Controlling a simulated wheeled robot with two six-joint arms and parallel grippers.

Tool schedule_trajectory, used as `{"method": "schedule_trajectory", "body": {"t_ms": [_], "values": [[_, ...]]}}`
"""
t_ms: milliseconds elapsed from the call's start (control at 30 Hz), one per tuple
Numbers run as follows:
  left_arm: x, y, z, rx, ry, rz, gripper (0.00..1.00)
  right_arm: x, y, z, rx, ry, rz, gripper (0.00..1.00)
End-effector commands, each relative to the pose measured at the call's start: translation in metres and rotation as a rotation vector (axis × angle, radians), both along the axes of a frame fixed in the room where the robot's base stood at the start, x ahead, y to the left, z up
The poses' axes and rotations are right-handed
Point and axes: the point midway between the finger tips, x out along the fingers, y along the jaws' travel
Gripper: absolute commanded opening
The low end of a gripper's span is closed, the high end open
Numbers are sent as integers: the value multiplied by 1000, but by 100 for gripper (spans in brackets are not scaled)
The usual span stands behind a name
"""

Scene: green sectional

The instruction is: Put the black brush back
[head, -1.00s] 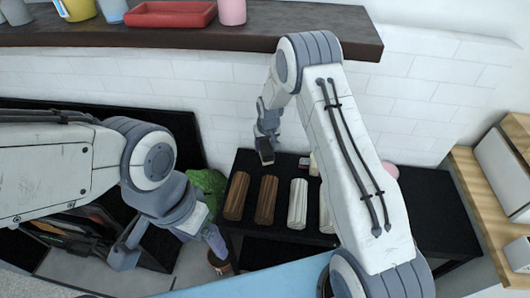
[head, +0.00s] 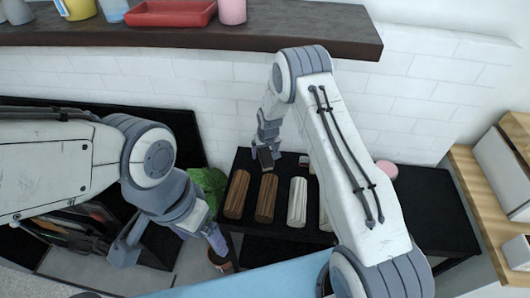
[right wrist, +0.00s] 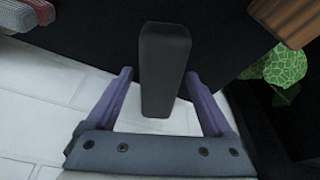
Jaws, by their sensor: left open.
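The black brush (head: 265,158) is a dark, narrow block held at the end of my right gripper (head: 265,145), over the back left part of the black table (head: 440,205). In the right wrist view the brush (right wrist: 165,65) lies between the tips of the two purple fingers, which close on its sides; its long body points away from the palm. My left gripper (head: 170,247) is open and empty at lower left, away from the brush. My right forearm hides part of the table.
Two brown fluted blocks (head: 266,198) and two pale ones (head: 298,203) lie in a row on the table. A green plant (head: 208,187) stands at its left. A dark shelf (head: 300,30) with a red tray (head: 170,13) overhangs behind.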

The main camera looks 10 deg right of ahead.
Motion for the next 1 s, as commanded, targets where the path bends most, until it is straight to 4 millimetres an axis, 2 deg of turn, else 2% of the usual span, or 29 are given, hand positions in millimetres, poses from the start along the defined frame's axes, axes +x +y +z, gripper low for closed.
{"method": "schedule_trajectory", "body": {"t_ms": [267,700,900,1000], "values": [[0,0,2,0,0,0,86,-1,0,11,0,-2,0,86],[0,0,-5,0,0,0,86,-25,0,95,0,-3,0,86],[0,0,-5,0,0,0,86,-31,1,116,0,-1,1,86],[0,0,-5,0,0,0,86,-38,8,126,1,3,16,86]]}}
